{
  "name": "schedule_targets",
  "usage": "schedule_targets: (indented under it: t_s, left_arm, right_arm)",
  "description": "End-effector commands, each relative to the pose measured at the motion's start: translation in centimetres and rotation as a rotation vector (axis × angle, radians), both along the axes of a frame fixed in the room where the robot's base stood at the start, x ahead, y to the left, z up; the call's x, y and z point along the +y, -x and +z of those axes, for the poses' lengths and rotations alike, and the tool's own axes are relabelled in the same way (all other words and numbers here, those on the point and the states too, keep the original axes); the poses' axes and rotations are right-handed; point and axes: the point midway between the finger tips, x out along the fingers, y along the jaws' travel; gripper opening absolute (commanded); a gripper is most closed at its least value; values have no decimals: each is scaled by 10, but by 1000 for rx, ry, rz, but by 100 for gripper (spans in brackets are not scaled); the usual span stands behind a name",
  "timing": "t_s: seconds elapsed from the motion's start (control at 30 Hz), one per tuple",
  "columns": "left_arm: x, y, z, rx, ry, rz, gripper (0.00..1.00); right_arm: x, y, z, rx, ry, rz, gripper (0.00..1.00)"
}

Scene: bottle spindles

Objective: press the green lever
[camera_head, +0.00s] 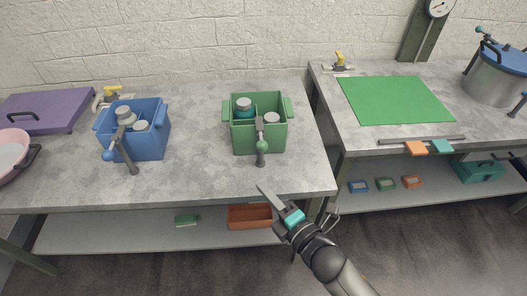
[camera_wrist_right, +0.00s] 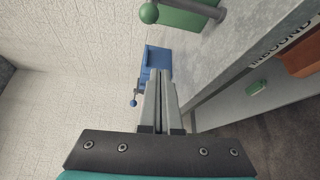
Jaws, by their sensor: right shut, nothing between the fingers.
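The green lever (camera_head: 262,146) is a grey arm with a green ball, on the front of a green box (camera_head: 272,138) that stands on the left table. Its green ball also shows in the right wrist view (camera_wrist_right: 149,13), at the top edge. My right gripper (camera_head: 262,190) is shut and empty. It is in front of the table's front edge, below the lever in the head view and apart from it. The shut fingers also show in the right wrist view (camera_wrist_right: 160,80). My left gripper is in neither view.
A blue box (camera_head: 150,142) with a blue-balled lever (camera_head: 110,155) stands left of the green box. Both boxes hold bottles. An orange tray (camera_head: 250,217) is on the shelf below. A green mat (camera_head: 395,100) lies on the right table. Bare tabletop separates the boxes.

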Motion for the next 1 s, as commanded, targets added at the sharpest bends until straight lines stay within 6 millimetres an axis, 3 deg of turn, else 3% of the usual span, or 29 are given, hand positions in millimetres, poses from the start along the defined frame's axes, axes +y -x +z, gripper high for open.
schedule_targets:
  t_s: [0.17, 0.57, 0.77, 1.0]
  left_arm:
    - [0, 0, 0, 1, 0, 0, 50]
    - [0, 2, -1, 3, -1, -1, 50]
    - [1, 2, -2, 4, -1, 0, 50]
    - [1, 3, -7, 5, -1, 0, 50]
  right_arm:
    - [6, 0, 17, -62, 30, 25, 0]
    - [8, -4, 16, -62, 28, 24, 0]
    - [20, -24, 15, -63, 27, 24, 0]
    - [41, -61, 12, -63, 27, 23, 0]
